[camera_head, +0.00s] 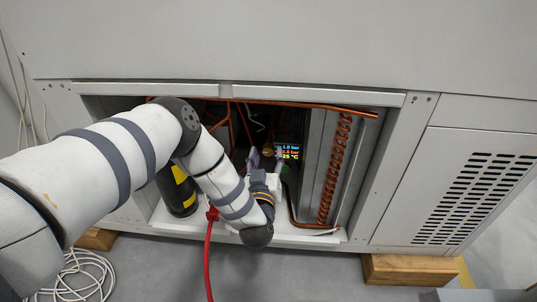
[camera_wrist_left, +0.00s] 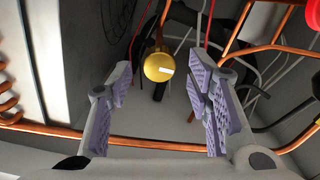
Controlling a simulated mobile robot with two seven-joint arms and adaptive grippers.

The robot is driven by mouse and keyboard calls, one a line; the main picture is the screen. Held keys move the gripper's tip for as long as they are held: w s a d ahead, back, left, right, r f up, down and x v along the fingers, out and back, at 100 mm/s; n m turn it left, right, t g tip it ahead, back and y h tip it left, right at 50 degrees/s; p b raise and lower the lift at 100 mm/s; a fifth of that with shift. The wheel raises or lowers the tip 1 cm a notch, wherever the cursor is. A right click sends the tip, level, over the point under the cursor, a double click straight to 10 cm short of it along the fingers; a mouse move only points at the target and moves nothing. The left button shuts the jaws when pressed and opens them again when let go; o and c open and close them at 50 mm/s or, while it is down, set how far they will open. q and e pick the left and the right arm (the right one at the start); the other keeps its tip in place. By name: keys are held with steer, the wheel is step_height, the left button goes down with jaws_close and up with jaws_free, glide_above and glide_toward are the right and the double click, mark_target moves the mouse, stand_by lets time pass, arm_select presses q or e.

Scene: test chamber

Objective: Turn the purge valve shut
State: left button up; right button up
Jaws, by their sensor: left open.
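A round brass-yellow knob with a white mark, which looks like the purge valve (camera_wrist_left: 158,66), sits deep in the cabinet opening. In the head view the valve (camera_head: 268,151) is small, just beyond my left gripper (camera_head: 261,160). In the left wrist view my left gripper (camera_wrist_left: 159,82) is open, with purple ridged pads to the left and right of the knob. The knob appears centred between the fingertips; I cannot tell whether they reach around it. No contact shows. My right gripper is not in view.
A small display (camera_head: 289,150) sits right of the valve. Copper coils (camera_head: 335,170) stand further right. A black-and-yellow cylinder (camera_head: 176,190) is at the left, partly behind my arm. A red hose (camera_head: 208,255) hangs out front. A copper pipe (camera_wrist_left: 60,130) crosses the wrist view.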

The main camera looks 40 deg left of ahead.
arm_select(q)
steer(key=shift+x, duration=1.15)
jaws_close()
steer(key=shift+m, duration=0.3)
steer(key=m+p, duration=0.1)
steer(key=m, duration=0.2)
steer(key=shift+w+d+r+p, duration=0.1)
steer(key=shift+p, duration=0.2)
steer(key=m+p, duration=0.1)
steer(key=m, duration=0.8)
steer(key=shift+m, duration=0.3)
steer(key=m, duration=0.4)
steer(key=shift+f+m+b, duration=0.25)
steer(key=shift+m+b, duration=0.05)
